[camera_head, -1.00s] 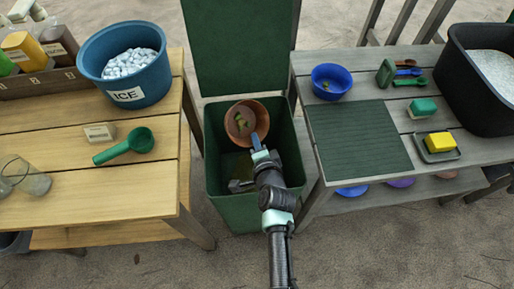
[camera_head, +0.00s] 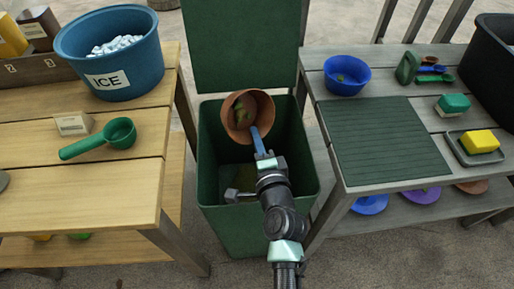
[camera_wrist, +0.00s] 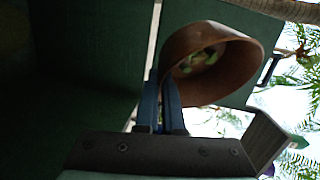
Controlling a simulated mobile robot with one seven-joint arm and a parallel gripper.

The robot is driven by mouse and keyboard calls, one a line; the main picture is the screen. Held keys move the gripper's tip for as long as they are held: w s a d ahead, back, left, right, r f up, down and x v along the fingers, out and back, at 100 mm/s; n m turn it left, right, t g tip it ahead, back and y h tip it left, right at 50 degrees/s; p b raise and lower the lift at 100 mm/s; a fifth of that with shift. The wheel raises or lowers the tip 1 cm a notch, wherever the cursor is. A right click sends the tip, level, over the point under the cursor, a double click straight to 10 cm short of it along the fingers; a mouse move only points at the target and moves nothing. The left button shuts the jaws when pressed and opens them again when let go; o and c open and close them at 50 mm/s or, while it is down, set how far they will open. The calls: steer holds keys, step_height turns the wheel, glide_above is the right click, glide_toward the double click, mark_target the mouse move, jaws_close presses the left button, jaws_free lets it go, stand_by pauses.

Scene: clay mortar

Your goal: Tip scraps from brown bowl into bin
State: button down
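The brown bowl (camera_head: 262,108) is held over the open mouth of the green bin (camera_head: 308,180), tilted well onto its side. Green scraps (camera_head: 240,112) show inside it. In the wrist view the bowl (camera_wrist: 232,80) also shows tilted, with scraps (camera_wrist: 199,60) against its inner wall. My gripper (camera_head: 260,142) is shut on the bowl's rim. Its two blue fingers (camera_wrist: 161,102) reach the near wall of the bowl in the wrist view. The inside of the bin is dark, and its bottom is hard to make out.
The bin's raised lid (camera_head: 240,45) stands behind the bowl. A wooden table at left carries a blue ice tub (camera_head: 125,72) and a green scoop (camera_head: 110,137). A grey table at right carries a blue bowl (camera_head: 335,84), a green mat (camera_head: 385,150) and a yellow sponge (camera_head: 480,141).

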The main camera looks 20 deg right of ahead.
steer(key=shift+w+a+f+m+t+b, duration=0.15)
steer(key=shift+f+t+b, duration=0.2)
steer(key=shift+b, duration=1.2)
steer(key=shift+w+d+f+m+t+b, duration=0.15)
steer(key=shift+t+b, duration=0.3)
steer(key=shift+b, duration=1.1)
steer(key=shift+a+b, duration=0.1)
steer(key=shift+b, duration=0.55)
steer(key=t+b, duration=0.1)
steer(key=b, duration=0.2)
steer(key=shift+w+m, duration=0.2)
steer(key=shift+m, duration=0.1)
steer(key=shift+r+t+b, duration=0.3)
steer(key=shift+b, duration=0.05)
